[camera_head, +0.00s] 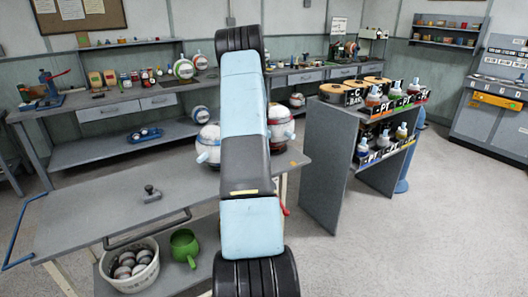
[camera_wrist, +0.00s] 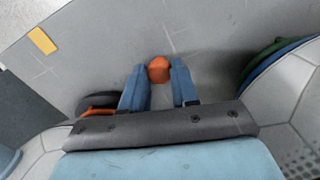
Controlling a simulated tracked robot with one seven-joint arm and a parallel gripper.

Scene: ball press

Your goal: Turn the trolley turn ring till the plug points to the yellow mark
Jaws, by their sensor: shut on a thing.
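The trolley (camera_head: 100,215) stands in front of me with a grey top. My gripper shows in the wrist view (camera_wrist: 159,85), with its two blue fingers shut on an orange knob (camera_wrist: 159,69) over the grey trolley top. I cannot tell how the knob joins the turn ring, and the ring itself is not clearly seen. The yellow mark (camera_wrist: 42,41) lies on the trolley top, upper left of the knob; it also shows in the head view (camera_head: 293,163). A white ball (camera_head: 208,146) with a light blue plug stands left of my arm. My arm hides the gripper in the head view.
Another white ball (camera_head: 281,124) is partly hidden behind my arm. A small dark knob piece (camera_head: 150,194) lies on the trolley top. A grey bottle rack (camera_head: 330,165) stands right.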

